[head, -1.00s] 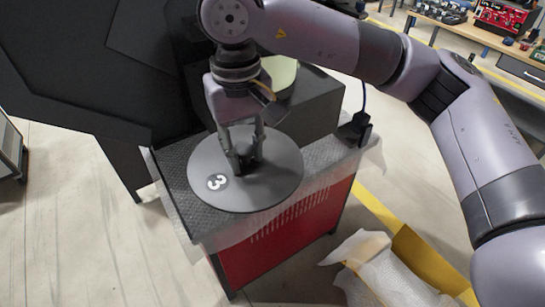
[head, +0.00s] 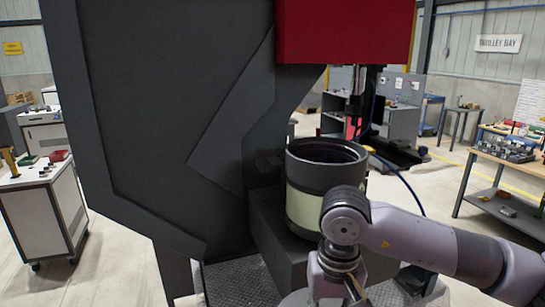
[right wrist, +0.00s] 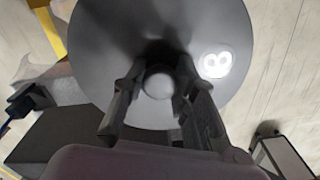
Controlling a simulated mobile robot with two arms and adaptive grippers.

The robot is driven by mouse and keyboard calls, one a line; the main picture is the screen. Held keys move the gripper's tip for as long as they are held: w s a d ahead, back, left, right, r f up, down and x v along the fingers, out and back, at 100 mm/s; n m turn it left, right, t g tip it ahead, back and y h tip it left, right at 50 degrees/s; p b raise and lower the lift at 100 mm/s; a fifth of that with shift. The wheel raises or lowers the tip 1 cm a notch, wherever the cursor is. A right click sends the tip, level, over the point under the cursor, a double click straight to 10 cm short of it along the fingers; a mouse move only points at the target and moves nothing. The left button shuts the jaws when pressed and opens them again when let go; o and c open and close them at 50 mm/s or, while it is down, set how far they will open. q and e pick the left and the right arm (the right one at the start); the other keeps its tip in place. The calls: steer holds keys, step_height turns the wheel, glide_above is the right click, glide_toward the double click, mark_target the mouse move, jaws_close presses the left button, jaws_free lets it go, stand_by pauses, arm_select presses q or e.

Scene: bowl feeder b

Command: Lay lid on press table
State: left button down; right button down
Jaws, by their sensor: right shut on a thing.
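In the head view only my right wrist shows at the bottom edge; the fingers and most of the lid are out of frame. The press table's grey textured top (head: 236,284) shows at the bottom of the head view. I cannot tell whether the lid touches it. My left gripper is not in view.
An open dark bowl with a pale band (head: 305,208) stands on a dark block (head: 272,235) behind my right wrist. The tall dark press frame (head: 150,130) rises at left, with a red panel (head: 345,30) above. A white cabinet (head: 45,220) stands far left.

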steer(key=s+d+f, duration=0.7)
steer(key=s+d, duration=0.1)
steer(key=d, duration=0.1)
